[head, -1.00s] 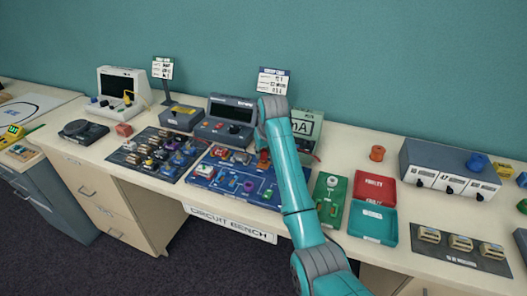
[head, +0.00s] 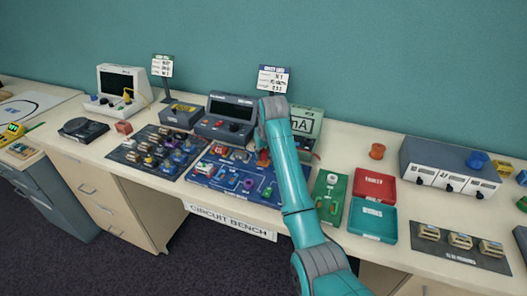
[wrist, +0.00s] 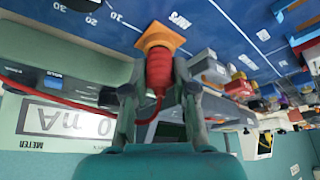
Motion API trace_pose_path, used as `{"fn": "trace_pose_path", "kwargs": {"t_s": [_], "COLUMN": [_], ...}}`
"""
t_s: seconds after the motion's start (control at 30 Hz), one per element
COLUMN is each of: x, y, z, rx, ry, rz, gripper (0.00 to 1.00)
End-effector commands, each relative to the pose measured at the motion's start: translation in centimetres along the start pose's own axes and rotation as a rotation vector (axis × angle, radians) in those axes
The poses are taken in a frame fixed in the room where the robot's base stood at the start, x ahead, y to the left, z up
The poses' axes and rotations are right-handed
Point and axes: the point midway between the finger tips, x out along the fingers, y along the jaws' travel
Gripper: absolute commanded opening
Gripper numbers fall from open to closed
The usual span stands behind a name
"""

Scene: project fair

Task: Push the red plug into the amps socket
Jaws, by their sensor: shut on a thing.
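The red plug (wrist: 158,72) is ribbed, and a red lead runs from it in the wrist view. My gripper (wrist: 158,82) is shut on it, with a finger on each side. The plug's front end meets an orange square socket (wrist: 161,36) on the blue board, beside a label that seems to read AMPS. I cannot tell how deep the plug sits. The meter (wrist: 62,122) shows "0 mA" in the wrist view. In the head view the plug (head: 263,158) is partly hidden by my arm, low over the board's back right, in front of the meter (head: 306,123).
The blue circuit board (head: 222,184) carries several coloured parts. A dark tray of components (head: 125,155) lies left of it. A grey instrument (head: 228,115) stands behind. A green board (head: 330,190), red tray (head: 374,186) and teal tray (head: 373,222) lie to the right.

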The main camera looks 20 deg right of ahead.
Motion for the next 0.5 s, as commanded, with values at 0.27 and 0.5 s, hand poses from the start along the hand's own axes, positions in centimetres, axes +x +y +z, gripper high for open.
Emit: {"fn": "trace_pose_path", "kwargs": {"t_s": [0.27, 0.5], "x": [0.28, 0.26], "y": [0.0, 0.0], "z": [0.11, 0.11], "rx": [0.0, 0.0], "ry": [0.0, 0.0], "rz": [0.0, 0.0], "gripper": [0.0, 0.56]}}
